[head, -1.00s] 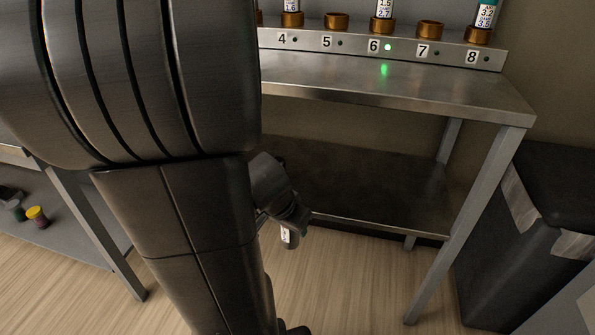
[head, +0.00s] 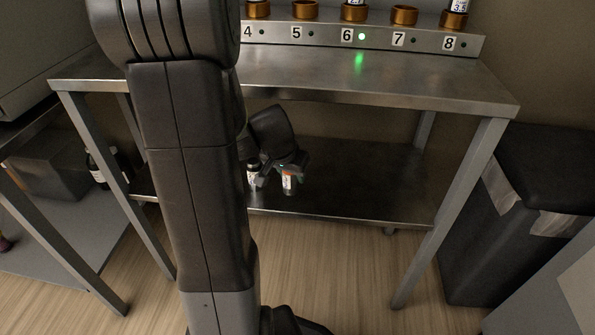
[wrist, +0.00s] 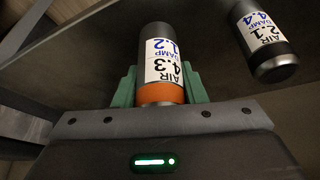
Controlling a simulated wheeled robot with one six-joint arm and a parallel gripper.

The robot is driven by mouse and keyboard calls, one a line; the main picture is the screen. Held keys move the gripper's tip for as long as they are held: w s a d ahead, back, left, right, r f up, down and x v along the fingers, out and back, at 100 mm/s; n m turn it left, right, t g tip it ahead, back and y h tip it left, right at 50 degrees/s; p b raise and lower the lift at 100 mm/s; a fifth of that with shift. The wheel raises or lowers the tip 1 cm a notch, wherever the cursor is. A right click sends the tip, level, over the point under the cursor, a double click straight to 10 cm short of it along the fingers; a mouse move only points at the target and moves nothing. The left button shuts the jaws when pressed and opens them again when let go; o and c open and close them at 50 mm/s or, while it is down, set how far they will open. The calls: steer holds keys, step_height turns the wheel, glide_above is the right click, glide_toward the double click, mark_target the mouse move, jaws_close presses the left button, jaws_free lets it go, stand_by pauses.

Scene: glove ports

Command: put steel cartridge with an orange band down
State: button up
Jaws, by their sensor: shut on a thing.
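The steel cartridge with an orange band (wrist: 162,62) is between the green fingers of my gripper (wrist: 159,90), which is shut on it. Its white label reads AIR 4.3, DAMP 1.2, and the orange band lies close to the gripper body. In the head view the cartridge (head: 288,186) hangs from my gripper (head: 283,170) over the lower shelf (head: 345,190) of the steel bench, roughly upright. I cannot tell whether its end touches the shelf.
A second cartridge (wrist: 264,42), labelled AIR 2.1, DAMP 4.4, is close by without touching the held one; it also shows in the head view (head: 253,175). The lower shelf is clear to the right. The benchtop (head: 400,85) is above, and a black bin (head: 490,240) stands right.

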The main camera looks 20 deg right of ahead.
steer(key=shift+w+d+f+b, duration=0.45)
steer(key=shift+w+d+f, duration=0.25)
steer(key=shift+d+f, duration=0.15)
steer(key=shift+w+d+f+b, duration=0.45)
steer(key=shift+w+d+f, duration=0.25)
steer(key=shift+f, duration=0.2)
steer(key=shift+f, duration=0.15)
steer(key=o, duration=1.1)
steer(key=shift+s, duration=0.1)
steer(key=shift+o, duration=0.2)
